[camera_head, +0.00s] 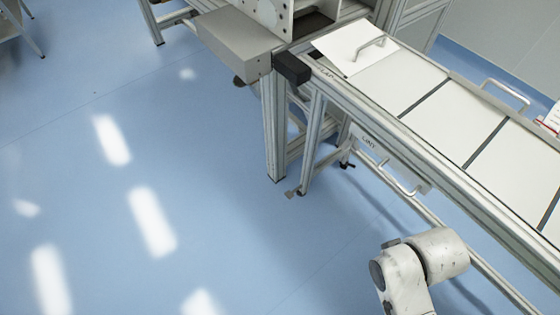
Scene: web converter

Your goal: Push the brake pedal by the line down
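The line (440,125) runs from the upper middle to the right edge, with pale panels on an aluminium frame. No part is clearly marked as the brake pedal. A curved metal bar (395,180) hangs under the line's side, beside a small labelled plate (369,141). My arm shows at the bottom right, in front of the line's lower rail. My gripper is out of view.
A grey box-shaped housing (235,42) and a black block (292,68) stand at the line's upper end. The blue floor (90,170) is clear across the left and middle. A lower rail (450,240) runs beneath the line.

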